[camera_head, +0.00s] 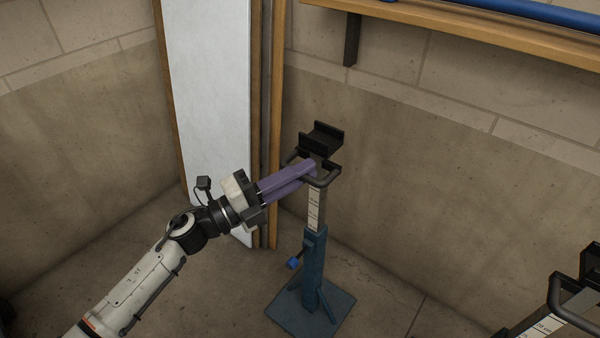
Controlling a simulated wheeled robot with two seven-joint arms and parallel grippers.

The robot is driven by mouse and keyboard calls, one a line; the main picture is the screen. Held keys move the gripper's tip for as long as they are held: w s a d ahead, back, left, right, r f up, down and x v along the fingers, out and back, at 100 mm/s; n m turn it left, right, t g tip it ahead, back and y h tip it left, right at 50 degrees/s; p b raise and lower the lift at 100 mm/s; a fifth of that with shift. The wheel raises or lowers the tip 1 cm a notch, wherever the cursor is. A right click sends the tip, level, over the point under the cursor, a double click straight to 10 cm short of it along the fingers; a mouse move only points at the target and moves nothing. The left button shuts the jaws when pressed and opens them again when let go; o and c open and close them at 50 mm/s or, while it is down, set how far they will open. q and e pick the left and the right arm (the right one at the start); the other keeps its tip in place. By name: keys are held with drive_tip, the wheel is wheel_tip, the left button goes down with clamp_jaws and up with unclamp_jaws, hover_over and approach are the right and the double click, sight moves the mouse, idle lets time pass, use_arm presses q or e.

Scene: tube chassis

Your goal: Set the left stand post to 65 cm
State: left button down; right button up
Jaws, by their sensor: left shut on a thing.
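The left stand has a grey inner post (316,208) with a pale marked scale, rising upright from a blue sleeve (314,258). The scale figures are too small to read. A black cradle (322,140) sits on top, with dark loop handles (327,180) at its sides. A blue-tipped clamp knob (293,263) sticks out to the left of the sleeve. My left gripper (310,170), with purple fingers, reaches in from the left and is shut on the post's handle just below the cradle. The fingers hide part of the handle. My right gripper is not seen.
A second stand (565,310) with a similar handle and scale is cut off at the right edge. A wooden shelf (480,30) with a blue tube (480,12) runs along the wall at upper right. A white panel (205,90) leans behind my left arm. Floor between the stands is clear.

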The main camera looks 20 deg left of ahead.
sight(311, 212)
use_arm(q)
drive_tip(key=shift+f, duration=0.1)
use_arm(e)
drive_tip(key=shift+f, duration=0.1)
use_arm(q)
drive_tip(key=shift+f+b, duration=0.3)
wheel_tip(311, 212, down, 15)
drive_tip(key=b, duration=1.1)
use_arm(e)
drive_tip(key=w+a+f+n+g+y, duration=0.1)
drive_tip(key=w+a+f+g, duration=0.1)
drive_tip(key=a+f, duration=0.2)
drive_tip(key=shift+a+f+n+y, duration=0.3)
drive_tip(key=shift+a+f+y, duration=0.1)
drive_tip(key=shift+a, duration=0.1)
use_arm(q)
drive_tip(key=c, duration=1.8)
unclamp_jaws()
drive_tip(key=shift+o, duration=0.2)
drive_tip(key=shift+r, duration=0.1)
